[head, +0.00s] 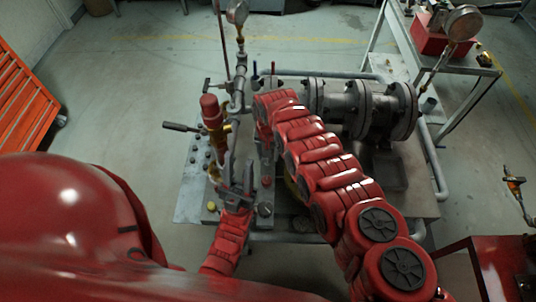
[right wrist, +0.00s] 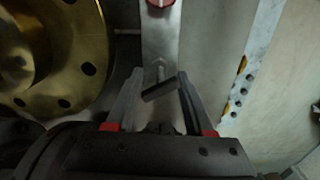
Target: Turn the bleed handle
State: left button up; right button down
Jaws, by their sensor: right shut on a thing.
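The bleed handle (right wrist: 160,90) is a small dark crossbar on a short stem, seen in the right wrist view. My right gripper (right wrist: 158,91) is around it, with one finger on each side, and is shut on it. The bar sits tilted between the fingers. In the head view my right arm reaches over the bench and hides the handle and the right fingertips. My left gripper (head: 238,170) is over the front of the bench, its grey fingers apart with nothing clearly between them.
A brass flange (right wrist: 75,65) is left of the handle, and a red knob (right wrist: 158,3) is beyond it. Pipework with a gauge (head: 237,12) and a red-capped brass valve (head: 211,112) rise near my left gripper. A large flanged pipe (head: 360,108) lies behind my right arm.

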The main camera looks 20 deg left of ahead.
jog(key=n+b, duration=0.1)
jog(key=n, duration=0.2)
jog(key=n+b, duration=0.1)
jog(key=shift+w+d+f+n+b, duration=0.1)
jog(key=shift+f+n+b, duration=0.15)
jog(key=shift+n+b, duration=0.05)
jog(key=n+b, duration=0.3)
jog(key=n, duration=0.1)
jog(key=shift+r+n+b, duration=0.1)
jog(key=shift+n+b, duration=0.95)
jog(key=shift+n, duration=0.15)
jog(key=shift+c, duration=1.7)
grip_release()
jog(key=shift+r, duration=0.1)
jog(key=shift+r, duration=0.1)
